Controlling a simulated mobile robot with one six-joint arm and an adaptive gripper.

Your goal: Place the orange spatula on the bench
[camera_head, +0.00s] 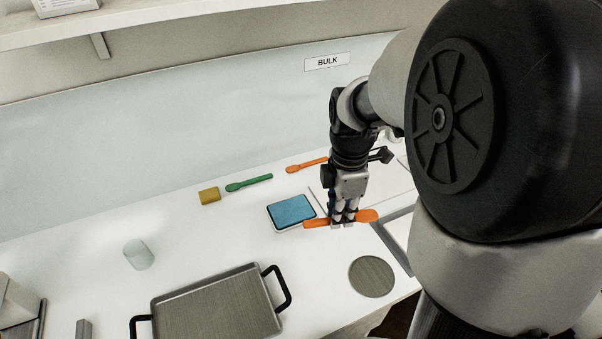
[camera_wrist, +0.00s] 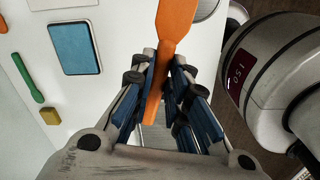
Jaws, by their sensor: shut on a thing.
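My gripper (camera_head: 343,219) is shut on an orange spatula (camera_head: 368,216), which lies crosswise between the fingers with its broad end to the right. In the wrist view the spatula (camera_wrist: 174,45) runs up between the blue-padded fingers (camera_wrist: 163,85). The gripper is over the white bench (camera_head: 205,245), close to its surface; I cannot tell whether the spatula touches it. A second orange utensil (camera_head: 305,165) lies at the back of the bench, partly behind my arm.
A blue-topped tray (camera_head: 291,211) is just left of the gripper. A green spatula (camera_head: 250,183) and yellow block (camera_head: 209,195) lie behind it. A metal pan (camera_head: 215,308), grey disc (camera_head: 372,276) and clear cup (camera_head: 138,254) stand nearer. Bare bench lies between cup and blue tray.

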